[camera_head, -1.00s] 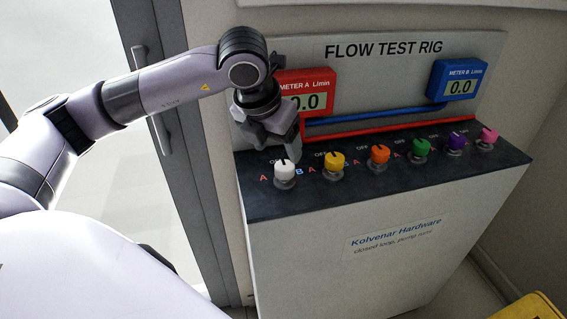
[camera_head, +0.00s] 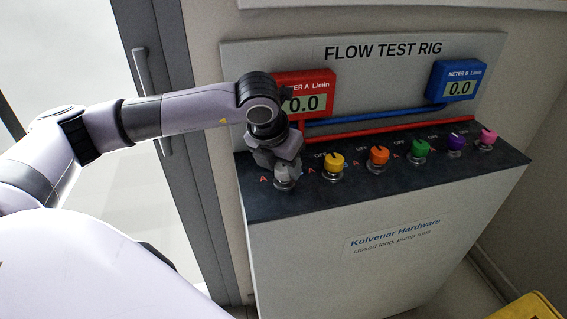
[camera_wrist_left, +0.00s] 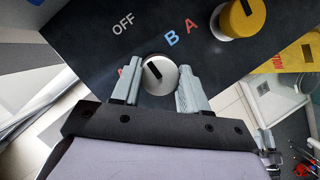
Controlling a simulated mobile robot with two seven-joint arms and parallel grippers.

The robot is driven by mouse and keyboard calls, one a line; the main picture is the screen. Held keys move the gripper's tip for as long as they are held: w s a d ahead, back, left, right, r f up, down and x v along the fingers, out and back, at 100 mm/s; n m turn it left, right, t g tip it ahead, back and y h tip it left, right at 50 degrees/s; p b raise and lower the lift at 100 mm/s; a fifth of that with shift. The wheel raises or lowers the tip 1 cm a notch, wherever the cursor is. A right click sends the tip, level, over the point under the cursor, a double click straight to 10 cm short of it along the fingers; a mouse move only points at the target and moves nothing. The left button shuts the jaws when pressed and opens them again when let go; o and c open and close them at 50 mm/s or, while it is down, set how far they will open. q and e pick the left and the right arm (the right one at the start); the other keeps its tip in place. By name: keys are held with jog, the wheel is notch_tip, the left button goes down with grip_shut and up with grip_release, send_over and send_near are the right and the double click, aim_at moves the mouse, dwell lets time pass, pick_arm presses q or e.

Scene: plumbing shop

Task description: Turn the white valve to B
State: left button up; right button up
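The white valve (camera_wrist_left: 160,77) is a round knob with a black pointer mark, which points toward the OFF label (camera_wrist_left: 123,23) in the left wrist view. The blue B (camera_wrist_left: 172,38) is up and to the right of the knob there; a red A is partly hidden by a finger. My left gripper (camera_wrist_left: 160,88) is open, with one finger on each side of the white knob and little room between.
A yellow knob (camera_head: 333,161) is the nearest neighbour on the right, followed by orange (camera_head: 378,155), green, purple and pink knobs on the dark panel. Meter A (camera_head: 305,104) and meter B (camera_head: 459,88) both read 0.0. A grey door frame stands left.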

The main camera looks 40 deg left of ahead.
pick_arm(q)
jog(key=shift+a+f+m+h+b, duration=0.15)
jog(key=shift+m+h+b, duration=0.25)
jog(key=shift+m+b, duration=0.7)
jog(key=shift+m+h+b, duration=0.6)
jog(key=shift+m+b, duration=0.3)
jog(key=shift+m, duration=0.3)
jog(key=m+h, duration=0.1)
jog(key=m, duration=0.1)
jog(key=shift+w+m+g+b, duration=0.1)
jog(key=shift+m+g+b, duration=0.25)
jog(key=shift+m+g, duration=0.05)
jog(key=shift+r+m+g+h, duration=0.1)
jog(key=shift+m+g+h, duration=0.2)
jog(key=shift+m, duration=0.8)
jog(key=shift+r+m+g+h, duration=0.1)
jog(key=shift+m+g+h, duration=0.2)
jog(key=shift+m, duration=0.8)
jog(key=o, duration=1.1)
jog(key=shift+c, duration=0.2)
